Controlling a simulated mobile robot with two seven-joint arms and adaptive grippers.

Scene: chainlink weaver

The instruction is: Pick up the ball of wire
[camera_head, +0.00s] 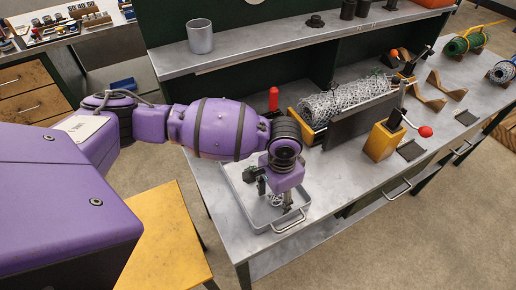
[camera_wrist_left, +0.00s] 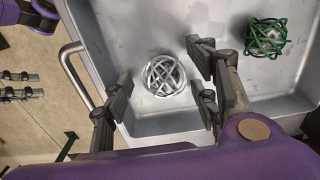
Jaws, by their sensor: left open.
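A silver ball of wire (camera_wrist_left: 164,76) lies in a shallow metal tray (camera_wrist_left: 120,28), seen in the left wrist view. A second ball, of green wire (camera_wrist_left: 265,38), lies in the same tray farther to the right. My left gripper (camera_wrist_left: 162,88) is open, with one finger left of the silver ball and two fingers right of it. The silver ball shows between them, apart from the fingers as far as I can tell. In the head view my left gripper (camera_head: 275,198) points down into the tray (camera_head: 238,203) and partly hides the balls.
The tray has a handle (camera_wrist_left: 78,75) on one side. On the grey workbench (camera_head: 330,190) stand a wire mesh roll (camera_head: 348,97), a red-handled tool and a yellow block (camera_head: 383,141) with a red-knobbed lever. A shelf (camera_head: 260,50) with a metal cup (camera_head: 200,36) runs behind.

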